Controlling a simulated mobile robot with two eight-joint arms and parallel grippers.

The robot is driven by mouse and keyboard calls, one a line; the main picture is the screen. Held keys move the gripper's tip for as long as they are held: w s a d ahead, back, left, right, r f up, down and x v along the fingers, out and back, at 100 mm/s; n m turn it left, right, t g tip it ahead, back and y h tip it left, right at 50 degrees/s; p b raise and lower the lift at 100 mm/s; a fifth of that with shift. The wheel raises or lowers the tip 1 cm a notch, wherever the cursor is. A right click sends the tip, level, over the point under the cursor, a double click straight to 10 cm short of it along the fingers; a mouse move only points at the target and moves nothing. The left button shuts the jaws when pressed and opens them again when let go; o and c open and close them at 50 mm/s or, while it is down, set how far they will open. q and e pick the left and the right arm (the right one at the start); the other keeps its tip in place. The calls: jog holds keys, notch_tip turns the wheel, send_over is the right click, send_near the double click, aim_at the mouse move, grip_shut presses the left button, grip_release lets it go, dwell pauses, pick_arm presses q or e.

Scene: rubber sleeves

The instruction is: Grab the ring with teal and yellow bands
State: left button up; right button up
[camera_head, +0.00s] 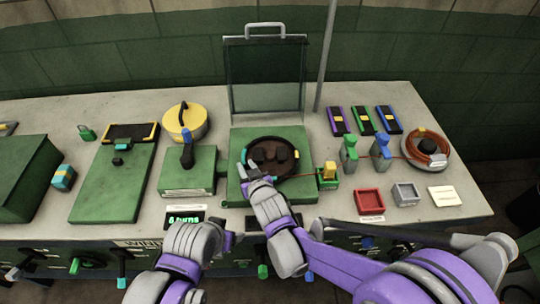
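A dark ring (261,141) lies on the green square base in the middle of the bench. It has a teal band at its left edge and a yellow band at its right edge. Dark round parts show inside it. My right gripper (254,175) is at the ring's front left edge, its fingertips pointing at the rim. I cannot tell whether it touches the ring or how far its fingers are apart. My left gripper (229,240) is low at the bench's front edge, apart from the ring, its fingers mostly hidden.
A hinged clear lid (265,75) stands upright behind the ring. A green block with a blue-handled lever (188,172) is to the left. A small green-yellow block (327,178), red tray (369,201), grey tray (406,194) and wire spool (427,147) are to the right.

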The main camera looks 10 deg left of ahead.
jog(key=shift+w+a+f, duration=0.25)
jog(key=shift+w, duration=0.15)
jog(key=shift+s, duration=0.1)
grip_shut()
dwell(1.1)
